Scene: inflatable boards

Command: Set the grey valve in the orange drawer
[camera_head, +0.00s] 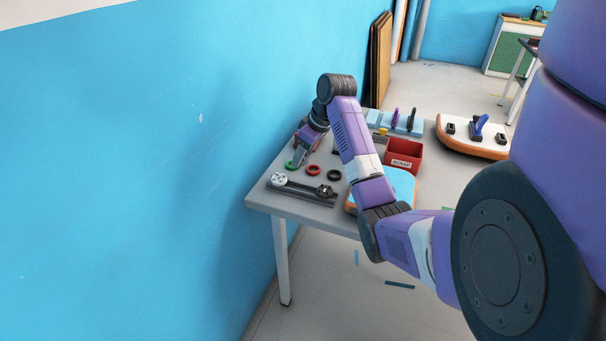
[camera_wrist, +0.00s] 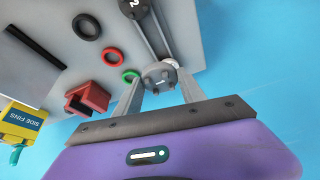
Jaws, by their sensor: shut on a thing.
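The grey valve (camera_wrist: 158,77), a round grey piece with small knobs, sits between the fingertips of my gripper (camera_wrist: 154,86) in the wrist view. My gripper is shut on it, and it appears above the table near the wall. In the head view my gripper (camera_head: 301,157) is small, and the valve cannot be made out there. I cannot pick out a plainly orange drawer. A small red, open-fronted box (camera_wrist: 88,97) stands near my gripper in the wrist view; whether it is the drawer I cannot tell.
Green (camera_head: 291,165), red (camera_head: 313,170) and black (camera_head: 334,175) rings lie on the table. A grey rail fixture (camera_head: 300,190) lies in front of them. A red SCRAP bin (camera_head: 404,157) and an orange-edged blue board (camera_head: 402,182) are right. A yellow SIDE FINS box (camera_wrist: 22,123) stands beyond the red box.

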